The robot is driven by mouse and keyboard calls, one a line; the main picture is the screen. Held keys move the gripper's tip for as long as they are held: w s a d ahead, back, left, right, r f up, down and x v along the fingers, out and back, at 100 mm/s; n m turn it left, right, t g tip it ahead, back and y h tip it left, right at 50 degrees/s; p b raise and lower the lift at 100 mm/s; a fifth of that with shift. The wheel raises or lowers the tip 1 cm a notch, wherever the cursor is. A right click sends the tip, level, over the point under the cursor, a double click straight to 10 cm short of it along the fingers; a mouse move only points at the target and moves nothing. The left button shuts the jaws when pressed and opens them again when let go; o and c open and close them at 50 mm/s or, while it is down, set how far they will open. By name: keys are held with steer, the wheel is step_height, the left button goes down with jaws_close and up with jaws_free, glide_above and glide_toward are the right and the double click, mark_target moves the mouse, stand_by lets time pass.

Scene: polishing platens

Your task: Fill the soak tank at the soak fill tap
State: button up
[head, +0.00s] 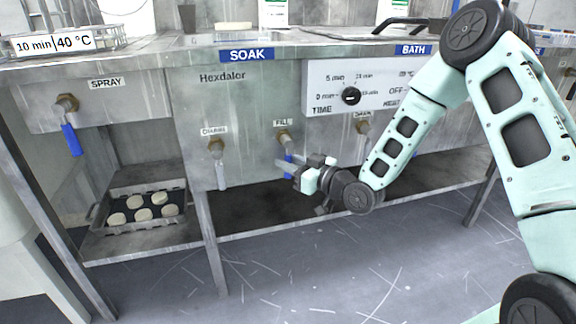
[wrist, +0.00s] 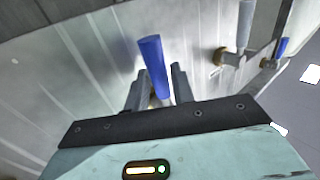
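The soak tank (head: 190,100) is a grey metal front under a blue SOAK sign. Its fill tap (head: 284,136) is a brass valve under a FILL label, with a blue lever (head: 288,158) hanging down. My gripper (head: 284,168) is at this lever, below the valve. In the wrist view the blue lever (wrist: 152,60) stands between the two fingers of my gripper (wrist: 160,88), with what looks like a small gap on each side. The fingers look open around it. The valve body is mostly hidden there. The tank's inside and water level cannot be seen.
A spray tap (head: 66,103) with a blue lever is further left. A control panel with a black knob (head: 350,96) is above right. A tray (head: 103,212) of pale discs sits on the lower shelf.

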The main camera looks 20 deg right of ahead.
steer(key=shift+w+a, duration=0.2)
steer(key=shift+w, duration=0.1)
jaws_close()
steer(key=shift+r, duration=0.1)
steer(key=shift+d+r+n+g+h+p, duration=0.2)
steer(key=shift+d+n+g+h+p, duration=0.3)
steer(key=shift+n+p, duration=0.6)
steer(key=shift+s+d+r+n+g+h+p, duration=0.1)
steer(key=shift+d+r+n+g+h+p, duration=0.25)
steer(key=shift+d+n+h+p, duration=0.4)
steer(key=shift+w+d+r+n+g+h+p, duration=0.1)
steer(key=shift+d+r+n+g+h+p, duration=0.25)
steer(key=shift+n+h, duration=0.65)
steer(key=shift+s+d+r+n+g+h+p, duration=0.1)
steer(key=shift+d+r+n+g+h+p, duration=0.1)
steer(key=shift+d+n+g+h+p, duration=0.5)
steer(key=shift+n, duration=0.35)
